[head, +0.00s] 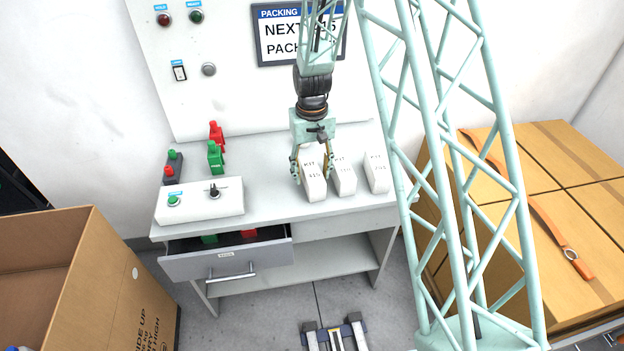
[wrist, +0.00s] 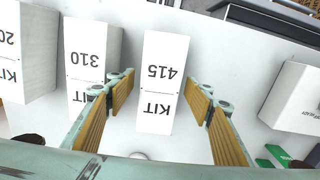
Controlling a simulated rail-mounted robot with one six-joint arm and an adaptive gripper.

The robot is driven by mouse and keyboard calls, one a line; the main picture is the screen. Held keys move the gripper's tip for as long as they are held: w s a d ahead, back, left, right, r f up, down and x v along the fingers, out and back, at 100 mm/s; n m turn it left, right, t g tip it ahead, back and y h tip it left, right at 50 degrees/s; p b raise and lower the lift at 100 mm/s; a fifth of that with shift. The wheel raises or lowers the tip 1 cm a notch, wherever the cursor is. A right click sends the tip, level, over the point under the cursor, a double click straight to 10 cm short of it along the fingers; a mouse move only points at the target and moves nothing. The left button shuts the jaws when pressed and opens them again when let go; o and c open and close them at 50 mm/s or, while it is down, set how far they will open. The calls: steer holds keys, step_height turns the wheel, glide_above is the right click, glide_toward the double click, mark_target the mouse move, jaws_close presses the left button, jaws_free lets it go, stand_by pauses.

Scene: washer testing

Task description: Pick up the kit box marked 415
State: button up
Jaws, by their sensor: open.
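The kit box marked 415 (head: 314,186) is white and stands on the white table, leftmost of a row of three in the head view. In the wrist view the 415 box (wrist: 158,78) lies between the two tan-padded fingers, its label upside down. My gripper (head: 312,168) is open over this box, with one finger on each side. In the wrist view my gripper (wrist: 163,97) shows a gap between each finger and the box. How far down the fingers reach along the box is hard to tell.
A switch box (head: 200,204) and red and green parts (head: 216,155) are left on the table. The drawer (head: 228,262) is open. A sign (head: 275,45) hangs behind.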

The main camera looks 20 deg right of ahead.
steer(key=shift+f, duration=1.5)
steer(key=c, duration=1.1)
